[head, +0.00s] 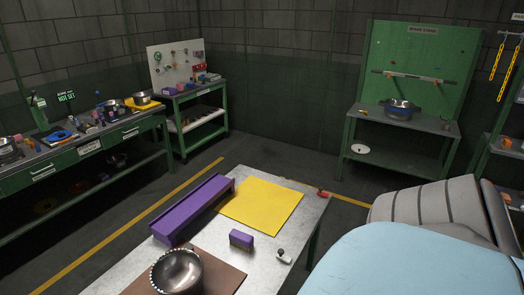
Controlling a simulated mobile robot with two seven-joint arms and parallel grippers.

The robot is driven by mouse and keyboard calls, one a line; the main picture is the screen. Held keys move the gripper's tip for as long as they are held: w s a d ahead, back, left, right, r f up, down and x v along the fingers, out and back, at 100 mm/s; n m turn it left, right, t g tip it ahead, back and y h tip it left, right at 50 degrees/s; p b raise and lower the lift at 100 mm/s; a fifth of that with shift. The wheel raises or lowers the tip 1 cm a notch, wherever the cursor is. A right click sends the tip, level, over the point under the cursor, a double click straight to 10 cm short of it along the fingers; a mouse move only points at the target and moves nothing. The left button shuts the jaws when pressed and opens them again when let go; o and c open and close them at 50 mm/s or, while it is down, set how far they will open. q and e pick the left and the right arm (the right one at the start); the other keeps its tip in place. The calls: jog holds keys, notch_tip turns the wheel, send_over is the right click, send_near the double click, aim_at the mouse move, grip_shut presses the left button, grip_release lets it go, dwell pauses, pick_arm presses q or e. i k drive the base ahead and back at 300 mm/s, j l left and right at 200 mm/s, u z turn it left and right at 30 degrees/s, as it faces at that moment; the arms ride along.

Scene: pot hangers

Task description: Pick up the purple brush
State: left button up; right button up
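A small purple block (241,239), which looks like the purple brush, lies on the metal table (283,227) in front of me. Any bristles are too small to make out. It sits apart from the yellow sheet behind it, near the corner of a brown board. A longer purple piece (193,209) lies on the table's left side and is much larger. Neither of my grippers shows in the head view, and nothing is seen touching the small purple block.
A metal bowl (177,271) with a beaded rim stands on the brown board (224,279). The yellow sheet (261,203) lies flat behind. A small white object (285,256) and a red item (322,193) lie to the right. Green workbenches (91,146) line the walls.

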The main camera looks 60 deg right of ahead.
aim_at(238, 238)
jog(key=l+z, duration=0.1)
jog(key=z, duration=1.25)
jog(key=j+z, duration=0.2)
jog(key=z, duration=0.15)
